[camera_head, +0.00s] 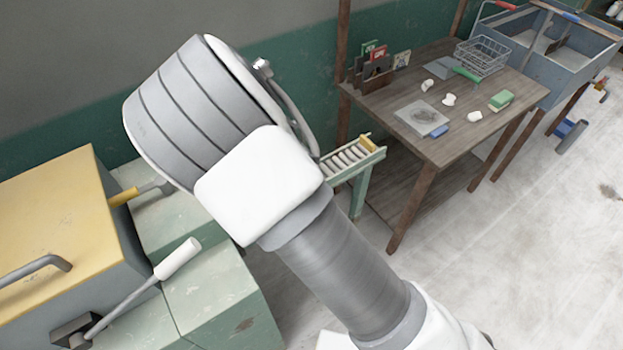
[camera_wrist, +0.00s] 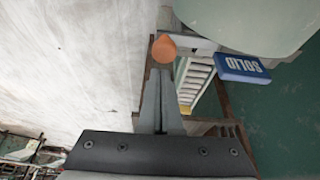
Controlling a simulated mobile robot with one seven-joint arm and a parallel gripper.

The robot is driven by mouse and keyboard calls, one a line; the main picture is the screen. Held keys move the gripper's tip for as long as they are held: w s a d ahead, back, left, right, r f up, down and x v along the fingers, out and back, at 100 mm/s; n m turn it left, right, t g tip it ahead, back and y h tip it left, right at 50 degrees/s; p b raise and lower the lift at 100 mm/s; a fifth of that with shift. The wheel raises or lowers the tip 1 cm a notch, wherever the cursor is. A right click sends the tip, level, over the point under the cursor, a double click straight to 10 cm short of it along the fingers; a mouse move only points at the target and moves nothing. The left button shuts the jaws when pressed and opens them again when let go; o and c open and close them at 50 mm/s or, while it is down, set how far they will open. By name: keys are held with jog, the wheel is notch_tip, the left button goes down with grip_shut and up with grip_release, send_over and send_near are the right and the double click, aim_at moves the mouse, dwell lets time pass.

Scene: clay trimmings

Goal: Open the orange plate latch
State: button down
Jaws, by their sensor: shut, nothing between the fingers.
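In the wrist view, my gripper (camera_wrist: 161,72) is shut and empty, its two fingers together and pointing up the picture. A rounded orange piece (camera_wrist: 163,48) shows right at the fingertips, beside a pale grey bar. It is the only orange part near the gripper and looks like the orange plate latch; its plate cannot be made out. I cannot tell whether the fingers touch it. In the head view, my arm crosses the middle and I see neither my fingers nor the orange piece.
A blue "SOLID" sign (camera_wrist: 243,68) is right of the orange piece, under a pale green rounded body (camera_wrist: 245,18). In the head view, a yellow-topped machine (camera_head: 60,225) with a white-handled lever (camera_head: 178,258) stands left. A roller rack (camera_head: 350,162) and wooden table (camera_head: 440,138) stand right.

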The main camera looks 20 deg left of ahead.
dwell(0.6)
notch_tip(320, 180, up, 10)
jog(key=s+d+r+n+g+y, duration=0.1)
jog(key=s+d+r+n+y, duration=0.3)
jog(key=d+r, duration=1.05)
jog(key=s+d+r+n+t+h, duration=0.1)
jog(key=s+d+r+n+t, duration=0.2)
jog(key=s+d, duration=1)
notch_tip(320, 180, up, 2)
jog(key=shift+s+r+n+b, duration=0.2)
jog(key=shift+s+n+b, duration=0.2)
jog(key=shift+s, duration=0.3)
